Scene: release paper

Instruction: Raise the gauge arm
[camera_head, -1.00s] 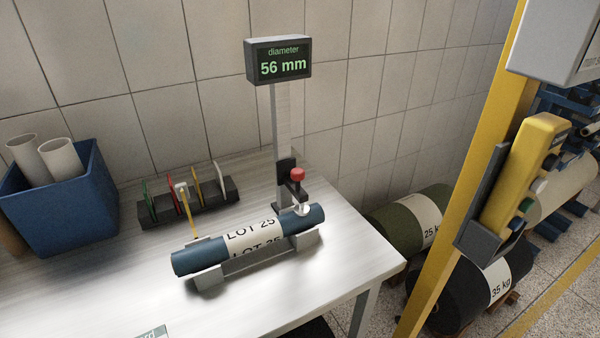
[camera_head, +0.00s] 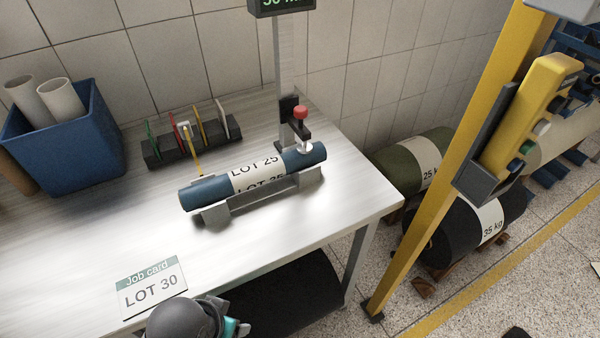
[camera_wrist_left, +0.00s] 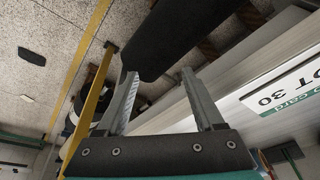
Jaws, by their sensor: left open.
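The gauge arm (camera_head: 295,129) is a short dark arm with a red knob (camera_head: 300,111), on an upright metal post (camera_head: 281,70). It sits low on the post, its pale foot at the right end of a blue roll (camera_head: 208,193). The roll is labelled LOT 25 and lies in a grey cradle (camera_head: 262,200). The display (camera_head: 270,8) above is mostly cut off. My left gripper (camera_wrist_left: 158,72) is open and empty in the left wrist view, near the table edge and away from the gauge. My right gripper is out of view.
A job card (camera_head: 152,288) reading LOT 30 lies on the table (camera_head: 310,230) at the front. A slotted rack (camera_head: 190,143) and a blue bin (camera_head: 70,150) stand at the left. A yellow post with a control pendant (camera_head: 525,115) and large floor rolls (camera_head: 450,235) are at the right.

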